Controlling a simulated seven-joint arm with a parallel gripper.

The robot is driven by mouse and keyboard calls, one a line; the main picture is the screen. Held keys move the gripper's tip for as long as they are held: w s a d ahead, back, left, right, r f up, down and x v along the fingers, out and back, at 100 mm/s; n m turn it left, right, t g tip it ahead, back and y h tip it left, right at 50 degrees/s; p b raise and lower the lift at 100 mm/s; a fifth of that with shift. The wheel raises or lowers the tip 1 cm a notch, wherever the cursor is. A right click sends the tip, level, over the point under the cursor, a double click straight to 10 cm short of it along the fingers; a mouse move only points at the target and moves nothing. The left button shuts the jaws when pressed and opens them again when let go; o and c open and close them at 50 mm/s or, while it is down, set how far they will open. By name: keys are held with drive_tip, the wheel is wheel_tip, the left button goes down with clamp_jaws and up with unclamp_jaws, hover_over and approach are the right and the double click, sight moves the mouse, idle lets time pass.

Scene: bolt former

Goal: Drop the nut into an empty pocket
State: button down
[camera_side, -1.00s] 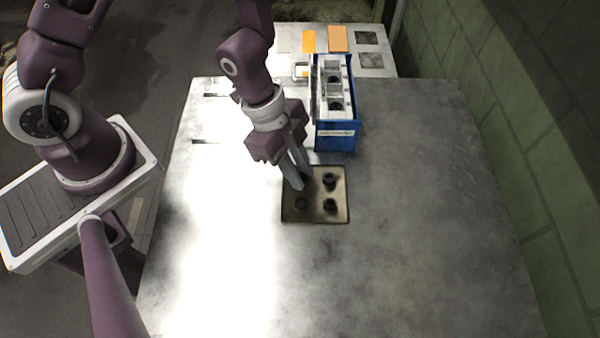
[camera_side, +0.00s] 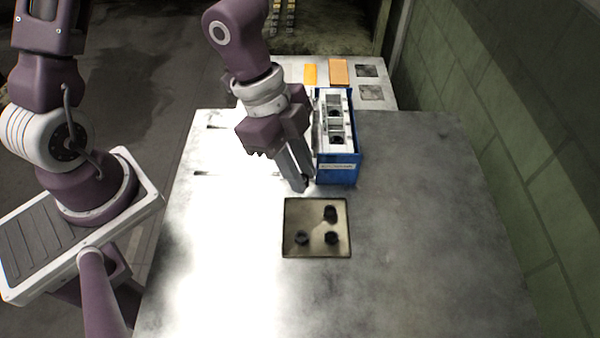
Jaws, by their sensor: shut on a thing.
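My gripper (camera_side: 303,187) is shut on a dark nut (camera_side: 305,182), mostly hidden between the fingertips. It is held just beyond the far edge of a square tan tray (camera_side: 316,252). Three dark nuts stay in the tray: one at the back right (camera_side: 330,213), one at the front left (camera_side: 302,237) and one at the front right (camera_side: 332,238). The tray's back left spot is bare. A blue box (camera_side: 338,171) stands behind and right of my gripper. It holds a pale fixture (camera_side: 337,97) with dark-looking pockets (camera_side: 336,112); their contents cannot be made out.
A pale side table at the back carries a yellow plate (camera_side: 310,75), an orange plate (camera_side: 338,72) and dark square patches (camera_side: 372,92). The metal table (camera_side: 420,220) is clear to the right and front. A green wall (camera_side: 530,160) stands at the right.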

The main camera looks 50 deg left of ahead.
drive_tip(key=shift+w, duration=0.1)
drive_tip(key=w+a+n, duration=0.1)
drive_tip(key=w, duration=0.2)
drive_tip(key=w+a+r+n, duration=0.1)
drive_tip(key=w, duration=0.3)
drive_tip(key=w+a+r+t, duration=0.1)
drive_tip(key=w, duration=0.3)
drive_tip(key=shift+a+r+n+y, duration=0.25)
drive_tip(key=shift+a+n+y, duration=0.05)
drive_tip(key=shift+n+y, duration=0.1)
drive_tip(key=w+a+r+n+t, duration=0.1)
drive_tip(key=w+a+r+n, duration=0.25)
drive_tip(key=w+a, duration=0.45)
drive_tip(key=shift+a+x, duration=0.2)
drive_tip(key=shift+x, duration=1)
drive_tip(key=shift+a+x, duration=0.25)
drive_tip(key=shift+x, duration=1)
drive_tip(key=shift+s+f, duration=0.1)
drive_tip(key=shift+f, duration=0.9)
drive_tip(key=c, duration=1.2)
unclamp_jaws()
